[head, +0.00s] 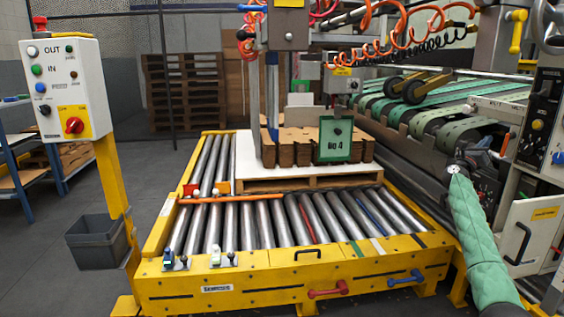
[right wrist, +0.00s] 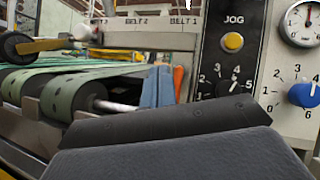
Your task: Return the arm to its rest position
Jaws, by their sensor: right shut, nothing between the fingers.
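My right arm in its green sleeve (head: 474,235) comes up from the lower right in the head view. Its end is beside the machine's control panel (head: 540,125). My right gripper (right wrist: 165,135) fills the bottom of the right wrist view as dark grey fingers, shut and empty. It is in front of the panel with the yellow JOG button (right wrist: 233,42) and a black knob (right wrist: 234,86) on a 0 to 6 scale. I cannot tell whether it touches the panel. My left arm and gripper are not in view.
A yellow-framed roller conveyor (head: 300,265) holds a pallet (head: 300,183) with brown stacks and a green sign (head: 336,138). A white control box (head: 67,88) stands left on a yellow post. A blue knob (right wrist: 305,94) and gauge (right wrist: 301,22) are at right.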

